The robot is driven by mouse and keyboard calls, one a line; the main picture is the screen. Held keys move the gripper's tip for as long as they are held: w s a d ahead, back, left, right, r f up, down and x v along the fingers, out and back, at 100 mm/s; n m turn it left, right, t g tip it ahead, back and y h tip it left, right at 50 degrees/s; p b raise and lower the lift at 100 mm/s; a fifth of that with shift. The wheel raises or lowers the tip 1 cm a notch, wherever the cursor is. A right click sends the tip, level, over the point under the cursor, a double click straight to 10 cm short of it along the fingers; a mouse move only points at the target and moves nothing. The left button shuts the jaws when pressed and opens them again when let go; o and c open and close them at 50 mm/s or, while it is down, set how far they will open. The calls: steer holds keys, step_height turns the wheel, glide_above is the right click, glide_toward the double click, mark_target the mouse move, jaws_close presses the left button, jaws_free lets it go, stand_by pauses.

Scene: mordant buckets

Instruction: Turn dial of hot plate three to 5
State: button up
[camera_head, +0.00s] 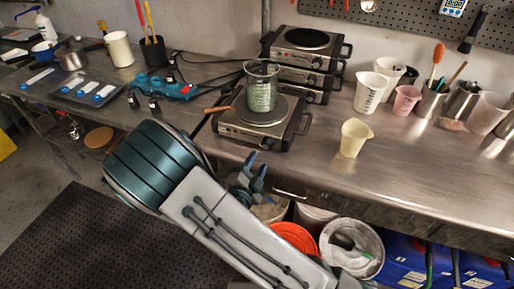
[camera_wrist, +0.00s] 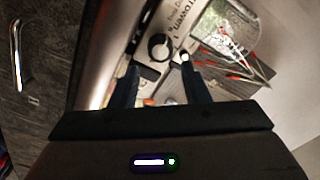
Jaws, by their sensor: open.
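A steel hot plate (camera_head: 232,131) stands at the front of the bench in the head view, with a glass beaker (camera_head: 262,88) of greenish contents on its round plate. More hot plates (camera_head: 300,62) are stacked behind it. I cannot read which is number three. My gripper (camera_head: 256,170) is in front of and below the front hot plate. In the wrist view a round dial (camera_wrist: 158,47) with a dark knob and pale ring lies just beyond my open, empty fingers (camera_wrist: 160,66). No contact with the dial is clear, and its setting is unreadable.
A cream beaker (camera_head: 355,138) stands right of the front hot plate. A white beaker (camera_head: 370,92) and a pink one (camera_head: 406,100) stand farther back. Buckets, including an orange one (camera_head: 294,238), sit below the bench edge.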

mark_target(265, 147)
steer(key=x, duration=0.7)
steer(key=shift+p, duration=0.3)
